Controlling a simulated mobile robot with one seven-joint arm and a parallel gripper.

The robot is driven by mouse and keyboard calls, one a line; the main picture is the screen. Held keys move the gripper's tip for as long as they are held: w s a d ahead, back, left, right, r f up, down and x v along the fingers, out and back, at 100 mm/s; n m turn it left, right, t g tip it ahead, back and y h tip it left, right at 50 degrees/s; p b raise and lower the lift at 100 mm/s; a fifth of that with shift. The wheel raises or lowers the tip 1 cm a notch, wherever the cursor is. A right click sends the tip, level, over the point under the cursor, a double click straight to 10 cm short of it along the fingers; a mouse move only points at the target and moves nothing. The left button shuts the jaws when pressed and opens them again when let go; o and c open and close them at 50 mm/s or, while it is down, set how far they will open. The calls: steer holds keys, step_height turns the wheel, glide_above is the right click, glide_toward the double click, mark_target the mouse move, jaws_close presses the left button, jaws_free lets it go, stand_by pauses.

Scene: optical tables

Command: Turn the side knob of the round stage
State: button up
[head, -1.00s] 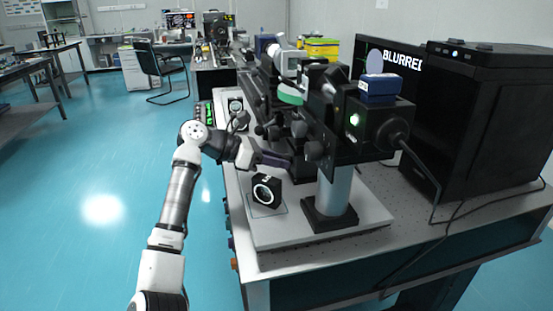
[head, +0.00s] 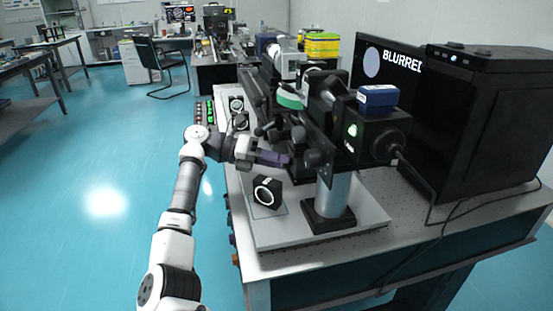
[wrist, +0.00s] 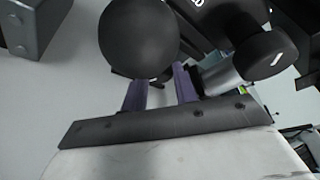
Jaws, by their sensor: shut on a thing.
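My gripper (head: 288,160) reaches in from the left to the black microscope-like instrument (head: 335,130) on the table. Its purple fingers show in the wrist view (wrist: 160,82), pointing away with a narrow gap between them. A small dark piece between the fingertips (wrist: 158,79) appears to be the side knob, and the fingers are shut on it. The knob is mostly hidden in both views. The round stage cannot be made out clearly; dark parts lie just beyond the fingertips in the head view. A large round black knob (wrist: 140,38) sits close in front of the fingers.
Another black knob (wrist: 264,54) is at the right in the wrist view. A black mount with a white ring (head: 267,191) stands on the light base plate in front of the gripper. A monitor (head: 387,75) and black case (head: 487,120) stand right. The floor at left is open.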

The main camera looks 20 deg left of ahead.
steer(key=shift+n, duration=0.3)
stand_by(0.4)
steer(key=o, duration=1)
steer(key=shift+c, duration=0.2)
steer(key=shift+a, duration=0.1)
